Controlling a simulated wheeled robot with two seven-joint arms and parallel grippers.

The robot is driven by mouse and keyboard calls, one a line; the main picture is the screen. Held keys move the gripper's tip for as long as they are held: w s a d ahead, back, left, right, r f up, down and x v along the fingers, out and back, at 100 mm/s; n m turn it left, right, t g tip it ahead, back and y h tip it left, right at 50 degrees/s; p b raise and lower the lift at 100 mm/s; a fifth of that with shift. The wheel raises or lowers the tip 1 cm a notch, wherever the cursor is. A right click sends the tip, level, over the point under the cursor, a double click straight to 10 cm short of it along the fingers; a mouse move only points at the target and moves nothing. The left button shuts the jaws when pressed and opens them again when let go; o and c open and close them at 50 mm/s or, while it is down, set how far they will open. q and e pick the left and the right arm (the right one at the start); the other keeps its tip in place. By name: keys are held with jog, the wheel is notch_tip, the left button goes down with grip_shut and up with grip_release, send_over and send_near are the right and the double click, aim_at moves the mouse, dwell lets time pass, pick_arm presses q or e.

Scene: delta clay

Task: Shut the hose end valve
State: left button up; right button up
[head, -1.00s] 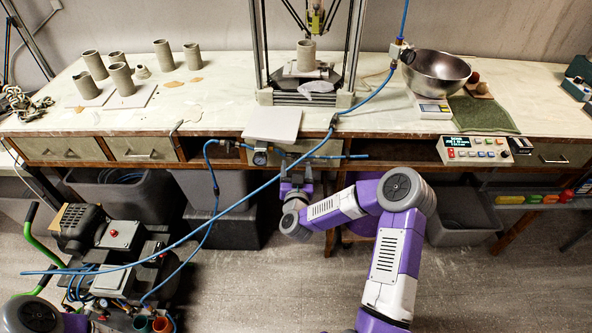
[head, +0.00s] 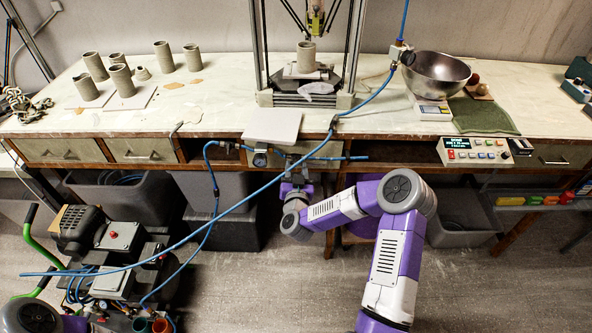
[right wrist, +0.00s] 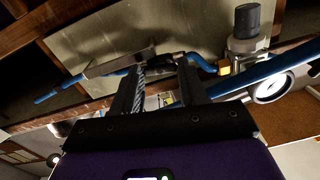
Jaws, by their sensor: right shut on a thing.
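The hose end valve (right wrist: 178,56) shows in the right wrist view as a small dark body in the blue line, partly hidden by my fingers. A flat grey bar (right wrist: 110,64) runs beside the hose; I cannot tell for sure whether it is the valve's lever. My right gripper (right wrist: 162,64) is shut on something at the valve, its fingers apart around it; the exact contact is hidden. In the head view my right gripper (head: 297,172) is under the table's front edge. The hose's free blue end (head: 355,158) sticks out to the right. My left gripper is out of view.
A regulator with a black knob (right wrist: 247,20) and a brass fitting (right wrist: 228,68) sit close to the gripper. A white tile (head: 272,126) overhangs the table's edge. A compressor (head: 110,250) stands at left.

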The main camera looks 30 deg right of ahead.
jog(key=m, duration=0.3)
jog(key=shift+m+t+y+b, duration=0.3)
jog(key=shift+m+y, duration=0.1)
jog(key=m, duration=0.4)
jog(key=shift+d+t, duration=0.1)
jog(key=shift+t, duration=0.2)
jog(key=shift+f+m+t+y, duration=0.15)
jog(key=shift+m+t, duration=0.2)
jog(key=shift+m, duration=1.6)
jog(key=shift+f+m+t+y, duration=0.15)
jog(key=shift+m+t, duration=0.2)
jog(key=shift+m, duration=1.6)
jog(key=shift+r, duration=0.15)
jog(key=o, duration=1.1)
jog(key=shift+c, duration=0.2)
jog(key=p+v, duration=0.1)
jog(key=v, duration=0.6)
jog(key=shift+s, duration=0.35)
